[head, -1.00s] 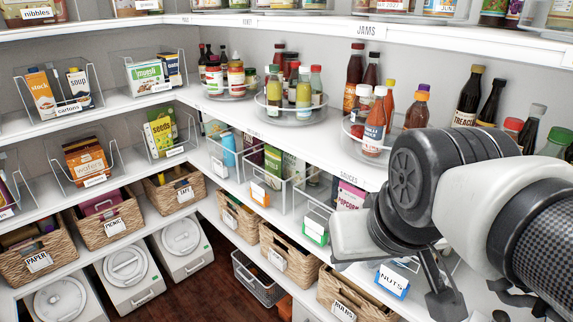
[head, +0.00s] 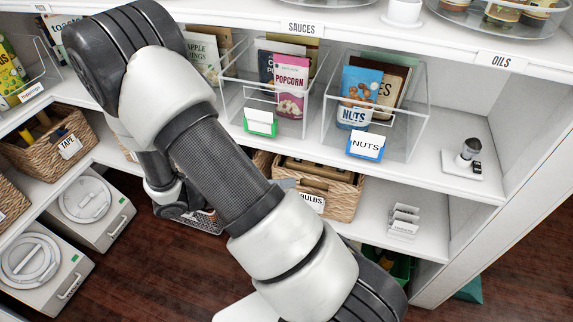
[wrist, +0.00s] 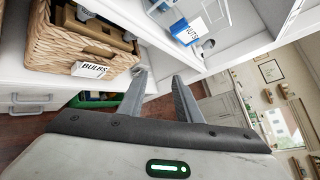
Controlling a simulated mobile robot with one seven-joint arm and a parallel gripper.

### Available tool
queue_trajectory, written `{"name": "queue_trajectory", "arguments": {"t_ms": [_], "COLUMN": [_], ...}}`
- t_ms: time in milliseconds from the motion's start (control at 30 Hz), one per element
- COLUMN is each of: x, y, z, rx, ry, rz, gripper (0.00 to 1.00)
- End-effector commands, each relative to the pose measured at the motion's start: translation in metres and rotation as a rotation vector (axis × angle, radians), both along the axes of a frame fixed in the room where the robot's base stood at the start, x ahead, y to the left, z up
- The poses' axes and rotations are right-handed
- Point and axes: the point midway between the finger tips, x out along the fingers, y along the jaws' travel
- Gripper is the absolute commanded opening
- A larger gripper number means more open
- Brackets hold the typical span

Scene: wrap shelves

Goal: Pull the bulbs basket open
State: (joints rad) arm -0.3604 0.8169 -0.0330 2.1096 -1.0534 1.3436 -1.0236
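The bulbs basket (head: 342,203) is a woven basket on the lower shelf, with a white BULBS label (head: 311,202) on its front and dark boxes inside. My arm hides its left part in the head view. In the wrist view the basket (wrist: 52,42) is at upper left, its label (wrist: 90,70) facing out. My gripper (wrist: 161,76) is open, with two grey fingers apart and nothing visible between them. Its fingers are to the right of the label and apart from it in the picture.
Above the basket, clear bins hold a popcorn packet (head: 290,85) and nuts packets (head: 358,95). White card holders (head: 404,220) stand right of the basket. A green crate (head: 402,267) is below. A shelf side panel (head: 485,200) is at right. Dark wooden floor (head: 160,270) lies open in front.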

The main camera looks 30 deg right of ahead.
Motion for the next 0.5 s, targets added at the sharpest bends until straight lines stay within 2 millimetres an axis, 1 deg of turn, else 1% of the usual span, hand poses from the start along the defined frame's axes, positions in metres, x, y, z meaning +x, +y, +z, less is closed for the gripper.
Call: {"name": "queue_trajectory", "arguments": {"t_ms": [33,67,100,200,300,333,400,500], "x": [0.004,0.008,0.013,0.021,0.025,0.025,0.027,0.028], "y": [0.000,0.000,0.000,0.002,0.004,0.005,0.006,0.005], "z": [-0.042,-0.057,-0.076,-0.120,-0.153,-0.160,-0.173,-0.181], "rx": [-0.058,-0.090,-0.133,-0.227,-0.299,-0.315,-0.346,-0.366], "ry": [0.124,0.191,0.278,0.466,0.602,0.632,0.684,0.723], "rz": [0.086,0.138,0.203,0.339,0.438,0.460,0.498,0.525], "gripper": [0.31,0.31,0.31,0.31,0.31,0.31,0.31,0.31]}}
